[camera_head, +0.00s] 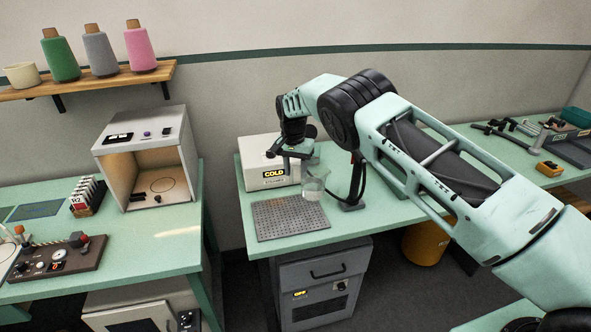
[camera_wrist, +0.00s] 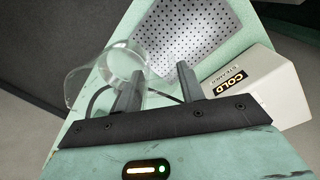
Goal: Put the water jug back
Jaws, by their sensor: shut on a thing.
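The clear water jug (camera_head: 313,187) is just below my gripper (camera_head: 301,165), at the back right of the perforated metal plate on the middle bench. In the wrist view the jug (camera_wrist: 92,78) is at the left, its round rim towards the top, and looks tilted in that view. My gripper (camera_wrist: 158,88) is shut on the jug, with the fingers at its right side. The exact grip is hard to make out through the clear wall. I cannot tell whether the jug's base touches the bench.
The perforated plate (camera_head: 291,217) lies bare at the bench front. A white box marked COLD (camera_head: 262,165) stands close behind the jug. A black stand (camera_head: 352,193) is to the right. An open-fronted booth (camera_head: 150,165) sits on the left bench. A shelf (camera_head: 85,79) holds thread cones and a cream cup.

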